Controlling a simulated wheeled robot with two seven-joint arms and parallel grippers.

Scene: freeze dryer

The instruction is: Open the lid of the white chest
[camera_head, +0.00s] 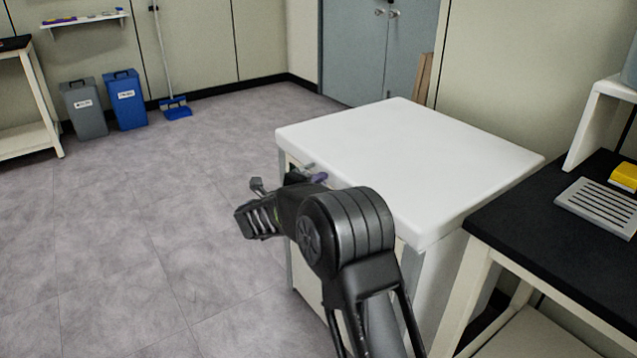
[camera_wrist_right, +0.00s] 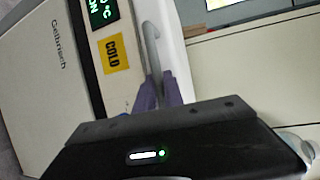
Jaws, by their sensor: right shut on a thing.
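The white chest (camera_head: 304,252) stands right of centre in the head view, with its white lid (camera_head: 415,150) lying flat and shut on top. In the wrist view its front (camera_wrist_right: 50,85) shows a yellow COLD label and a green display. A grey handle (camera_wrist_right: 151,45) sits at the edge of the lid. My right gripper (camera_head: 314,176) is at the front edge of the lid. Its purple fingertips (camera_wrist_right: 160,94) are shut on the handle. My right arm hides part of the chest's front. My left gripper is not in view.
A black-topped bench (camera_head: 545,255) stands close to the chest's right side, with a grey slotted rack (camera_head: 597,207) on it. Grey (camera_head: 84,108) and blue (camera_head: 125,100) bins stand by the back wall. The floor (camera_head: 130,235) left of the chest is clear.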

